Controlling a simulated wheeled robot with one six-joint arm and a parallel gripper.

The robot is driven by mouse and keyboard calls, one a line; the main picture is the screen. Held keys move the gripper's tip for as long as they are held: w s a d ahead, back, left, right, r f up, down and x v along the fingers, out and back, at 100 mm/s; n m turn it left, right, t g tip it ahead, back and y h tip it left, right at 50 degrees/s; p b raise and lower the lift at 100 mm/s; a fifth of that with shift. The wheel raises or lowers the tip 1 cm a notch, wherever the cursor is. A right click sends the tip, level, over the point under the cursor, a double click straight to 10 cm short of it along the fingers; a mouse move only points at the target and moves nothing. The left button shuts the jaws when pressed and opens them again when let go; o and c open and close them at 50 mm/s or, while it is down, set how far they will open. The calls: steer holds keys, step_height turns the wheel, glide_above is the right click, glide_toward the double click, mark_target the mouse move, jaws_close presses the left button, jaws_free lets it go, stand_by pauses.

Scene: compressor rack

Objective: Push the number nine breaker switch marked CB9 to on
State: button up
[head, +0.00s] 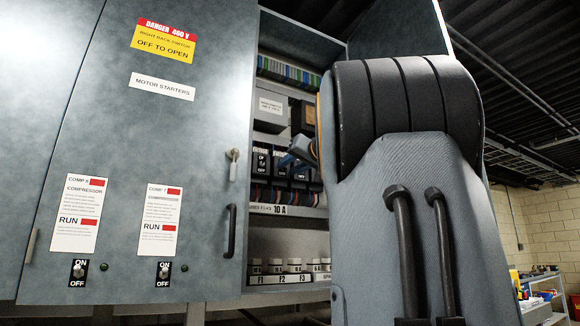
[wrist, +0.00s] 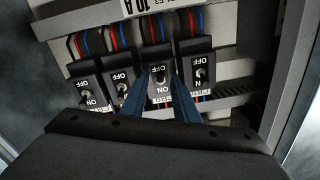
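A row of black breakers stands in the open rack. In the wrist view, which is upside down, they show as a left breaker (wrist: 90,92), a second breaker (wrist: 120,80), a third breaker (wrist: 158,72) and a right breaker (wrist: 201,72), each with a small toggle and ON/OFF marks. Their number labels are too small to read, so I cannot tell which is CB9. My gripper (wrist: 163,80) has its two blue fingers apart, one on either side of the third breaker's toggle, with nothing between them that it grips. Contact cannot be told. In the head view my gripper (head: 292,158) is partly hidden by my arm.
A grey cabinet door (head: 150,120) with RUN switches and a black handle (head: 229,231) is left of the opening. A shelf edge marked 10 A (head: 280,210) and a row of fuses (head: 290,268) lie below the breakers. Wire bundles (wrist: 155,25) run along the breakers.

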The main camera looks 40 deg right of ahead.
jaws_close()
steer(key=shift+r+p, duration=0.2)
steer(key=shift+p, duration=0.6)
steer(key=r+g+p, duration=0.1)
steer(key=g+p, duration=0.2)
steer(key=p, duration=0.7)
steer(key=r+g+y+p, duration=0.1)
steer(key=g+p, duration=0.1)
steer(key=p, duration=0.8)
steer(key=r+g+y+p, duration=0.1)
steer(key=g+p, duration=0.2)
steer(key=p, duration=0.7)
steer(key=shift+w+d+r+g, duration=0.1)
steer(key=shift+w+r+g, duration=0.2)
steer(key=shift+r, duration=0.05)
steer(key=shift+w+g+p, duration=0.15)
steer(key=shift+g+p, duration=0.35)
steer(key=shift+p, duration=1.15)
